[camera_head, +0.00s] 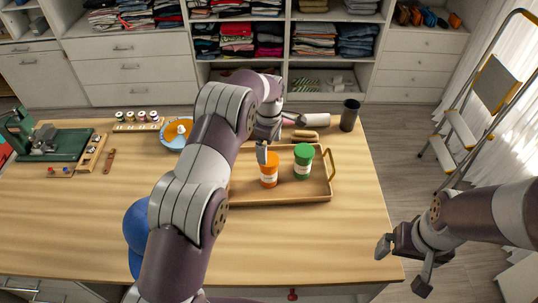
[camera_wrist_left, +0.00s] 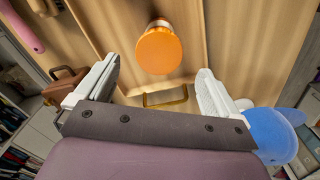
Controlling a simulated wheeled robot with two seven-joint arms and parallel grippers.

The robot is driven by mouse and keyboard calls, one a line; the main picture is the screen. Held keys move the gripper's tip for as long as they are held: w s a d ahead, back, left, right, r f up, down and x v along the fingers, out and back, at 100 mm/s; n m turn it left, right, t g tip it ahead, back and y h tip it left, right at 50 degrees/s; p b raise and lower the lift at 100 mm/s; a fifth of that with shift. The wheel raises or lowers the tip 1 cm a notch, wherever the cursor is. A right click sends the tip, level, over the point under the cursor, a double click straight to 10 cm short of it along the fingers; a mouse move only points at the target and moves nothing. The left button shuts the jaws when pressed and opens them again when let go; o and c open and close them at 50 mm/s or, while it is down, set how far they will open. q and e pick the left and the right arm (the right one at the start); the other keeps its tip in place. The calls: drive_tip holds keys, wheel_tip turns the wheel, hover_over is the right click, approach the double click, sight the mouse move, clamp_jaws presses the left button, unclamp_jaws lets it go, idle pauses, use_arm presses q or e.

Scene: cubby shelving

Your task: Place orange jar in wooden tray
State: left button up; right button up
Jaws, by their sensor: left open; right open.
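The orange jar (camera_head: 268,172) with a white label stands upright in the wooden tray (camera_head: 290,202), left of a green jar (camera_head: 303,160). In the left wrist view the orange jar's round lid (camera_wrist_left: 158,50) is ahead of the fingertips. My left gripper (camera_head: 263,150) is open just above and behind the jar, and its two fingers (camera_wrist_left: 157,75) stand apart with nothing between them. My right gripper (camera_head: 405,268) is open and empty beyond the table's right edge. My left arm hides the tray's left part.
A dark cup (camera_head: 349,115) and a white roll (camera_head: 314,120) are behind the tray. A blue round object (camera_head: 136,228) is partly behind my arm. The front-right tabletop is clear.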

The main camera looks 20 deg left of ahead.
use_arm(q)
wheel_tip(320, 180, up, 3)
drive_tip(key=shift+r+p, duration=0.15)
drive_tip(key=shift+p, duration=0.55)
drive_tip(key=s+r+m, duration=0.3)
drive_tip(key=s+m, duration=0.3)
drive_tip(key=s, duration=0.4)
drive_tip(key=s+r+m+t, duration=0.1)
drive_tip(key=s+r+m, duration=0.3)
drive_tip(key=s, duration=0.6)
drive_tip(key=s+r+m, duration=0.2)
drive_tip(key=s+m, duration=0.5)
drive_tip(key=s, duration=0.3)
wheel_tip(320, 180, down, 8)
drive_tip(key=b, duration=0.7)
drive_tip(key=shift+w+a+r, duration=0.15)
drive_tip(key=shift+w, duration=0.05)
use_arm(e)
wheel_tip(320, 180, down, 4)
drive_tip(key=shift+f, duration=0.25)
drive_tip(key=shift+w, duration=0.1)
use_arm(q)
drive_tip(key=shift+s, duration=0.1)
use_arm(e)
drive_tip(key=shift+s, duration=0.2)
drive_tip(key=shift+w, duration=0.1)
